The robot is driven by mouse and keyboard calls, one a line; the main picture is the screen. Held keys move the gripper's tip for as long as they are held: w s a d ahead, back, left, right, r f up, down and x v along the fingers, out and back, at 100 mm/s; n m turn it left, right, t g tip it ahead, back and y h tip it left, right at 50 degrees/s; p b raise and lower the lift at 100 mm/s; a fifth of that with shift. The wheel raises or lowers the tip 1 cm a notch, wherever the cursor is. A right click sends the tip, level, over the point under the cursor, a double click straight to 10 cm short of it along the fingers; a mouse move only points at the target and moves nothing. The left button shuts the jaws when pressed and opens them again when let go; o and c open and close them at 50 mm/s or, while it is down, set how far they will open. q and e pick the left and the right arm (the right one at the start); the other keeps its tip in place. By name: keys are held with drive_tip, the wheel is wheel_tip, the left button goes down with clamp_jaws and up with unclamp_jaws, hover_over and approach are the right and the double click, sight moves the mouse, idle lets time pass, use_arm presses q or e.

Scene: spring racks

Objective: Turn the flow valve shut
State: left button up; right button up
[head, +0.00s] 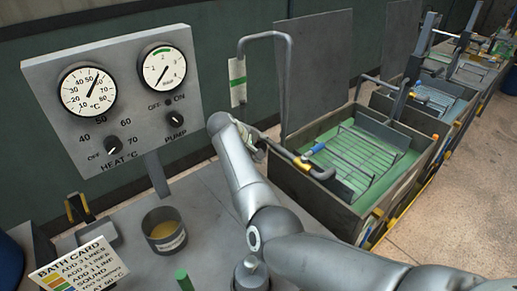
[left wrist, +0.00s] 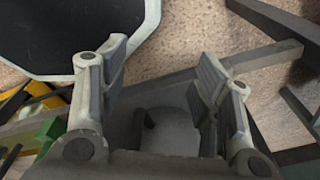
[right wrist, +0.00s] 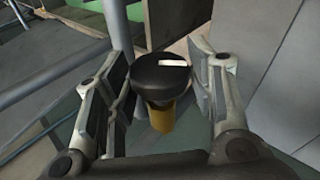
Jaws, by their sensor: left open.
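In the right wrist view a round black knob (right wrist: 162,80) with a white pointer line stands on a brass stem (right wrist: 161,117); I take it for the flow valve. My right gripper (right wrist: 162,95) is open, one finger on each side of the knob. I cannot tell whether either finger touches it. In the head view my right gripper (head: 258,147) is mostly hidden behind my arm, close to the tank's near left corner, and I cannot make out the knob there. My left gripper (left wrist: 165,85) is open and empty in its wrist view, and out of the head view.
A pipe with a brass fitting (head: 302,164) and a blue part (head: 319,147) runs over the tank (head: 310,190), which holds a wire rack. A grey panel (head: 120,95) carries two gauges and HEAT and PUMP knobs. A tin (head: 165,230) and bath card (head: 80,263) are at front left.

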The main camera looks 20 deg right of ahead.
drive_tip(key=c, duration=0.4)
drive_tip(key=p, duration=0.1)
drive_tip(key=y+p, duration=0.1)
drive_tip(key=p, duration=0.1)
drive_tip(key=shift+d+r+g+y, duration=0.25)
drive_tip(key=shift+g+y, duration=0.05)
drive_tip(key=shift+g, duration=0.1)
drive_tip(key=shift+f+y+p, duration=0.2)
drive_tip(key=shift+y+p, duration=0.1)
drive_tip(key=shift+y, duration=0.1)
drive_tip(key=shift+f, duration=0.15)
drive_tip(key=o, duration=0.8)
drive_tip(key=shift+o, duration=1)
drive_tip(key=shift+d, duration=0.1)
